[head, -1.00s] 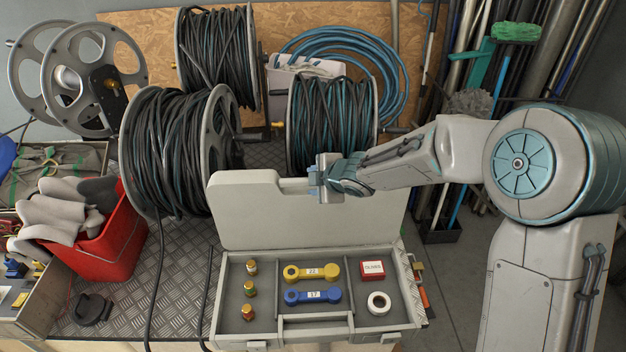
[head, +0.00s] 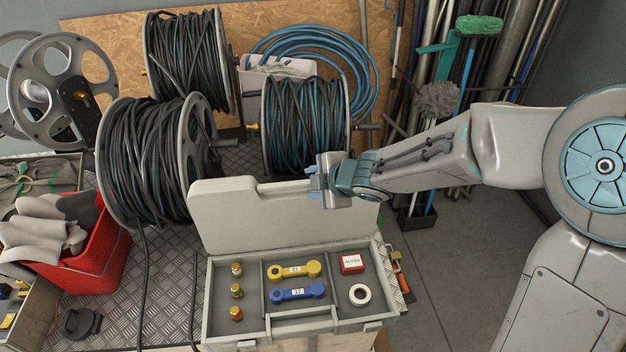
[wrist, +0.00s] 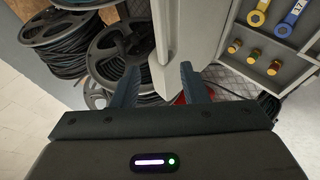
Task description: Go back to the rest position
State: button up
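My gripper (head: 316,186) is in the air in front of the middle hose reel, by the upper edge of the raised lid (head: 235,220) of a grey case. In the wrist view, its two dark fingers (wrist: 157,88) stand apart with nothing held between them. The open case (head: 216,318) holds a yellow wrench (head: 312,268), a blue wrench (head: 317,290), several brass fittings (head: 236,291), a red box (head: 352,263) and a white tape roll (head: 360,294). My arm reaches in from the right.
Hose reels (head: 150,165) stand behind and left of the case. A red bin (head: 95,255) with gloves (head: 45,228) is at the left. Poles and a green brush (head: 479,25) lean at the back right. Floor (head: 465,250) shows right of the case.

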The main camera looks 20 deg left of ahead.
jog(key=d+r+m+t+h+b, duration=0.25)
jog(key=d+m+h, duration=0.75)
jog(key=d, duration=1.3)
jog(key=s+d+f+m+g+b, duration=0.1)
jog(key=s+d+m+g+b, duration=0.1)
jog(key=s+d+m, duration=0.3)
jog(key=s+d+f+m+g+y+b, duration=0.1)
jog(key=s+d+m, duration=0.4)
jog(key=s+m, duration=0.5)
jog(key=s+g+b, duration=0.1)
jog(key=s, duration=0.2)
jog(key=shift+s+y, duration=0.15)
jog(key=shift+y, duration=0.15)
